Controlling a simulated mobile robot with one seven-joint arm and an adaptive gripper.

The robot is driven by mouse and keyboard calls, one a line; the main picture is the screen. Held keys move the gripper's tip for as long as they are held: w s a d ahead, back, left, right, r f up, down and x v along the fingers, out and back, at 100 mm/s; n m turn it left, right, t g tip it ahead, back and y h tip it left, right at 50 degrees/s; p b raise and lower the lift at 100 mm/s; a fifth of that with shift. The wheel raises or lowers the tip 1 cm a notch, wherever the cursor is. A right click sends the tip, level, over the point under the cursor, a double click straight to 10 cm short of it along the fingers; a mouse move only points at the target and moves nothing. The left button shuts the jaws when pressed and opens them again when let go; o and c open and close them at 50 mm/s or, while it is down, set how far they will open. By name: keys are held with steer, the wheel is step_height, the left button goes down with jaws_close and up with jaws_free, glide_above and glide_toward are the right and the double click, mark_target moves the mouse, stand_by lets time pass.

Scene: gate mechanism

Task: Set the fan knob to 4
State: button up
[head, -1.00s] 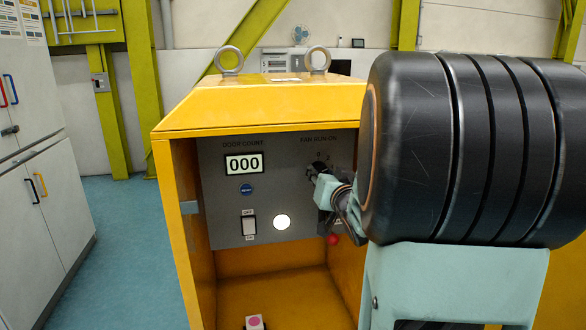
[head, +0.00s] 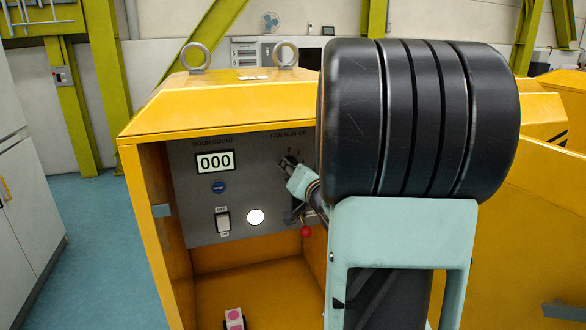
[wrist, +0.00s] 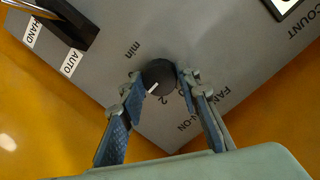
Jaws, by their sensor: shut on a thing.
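The fan knob (wrist: 160,72) is a small round black knob with a white pointer line, on the grey panel under the "FAN RUN-ON" label. In the wrist view the pointer aims to the lower left, close to a printed "2"; other scale numbers are hidden or unclear. My gripper (wrist: 158,80) has one finger on each side of the knob and is shut on it. In the head view my gripper (head: 292,170) is at the panel's upper right, covering most of the knob.
The panel (head: 190,165) sits inside an open yellow cabinet (head: 200,105). A red ball (head: 306,231) is below my gripper.

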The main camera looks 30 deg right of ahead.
steer(key=shift+r, duration=0.15)
steer(key=o, duration=1.2)
steer(key=shift+c, duration=0.2)
steer(key=v, duration=0.7)
steer(key=shift+s, duration=0.2)
steer(key=shift+w+a, duration=0.1)
steer(key=shift+a, duration=0.1)
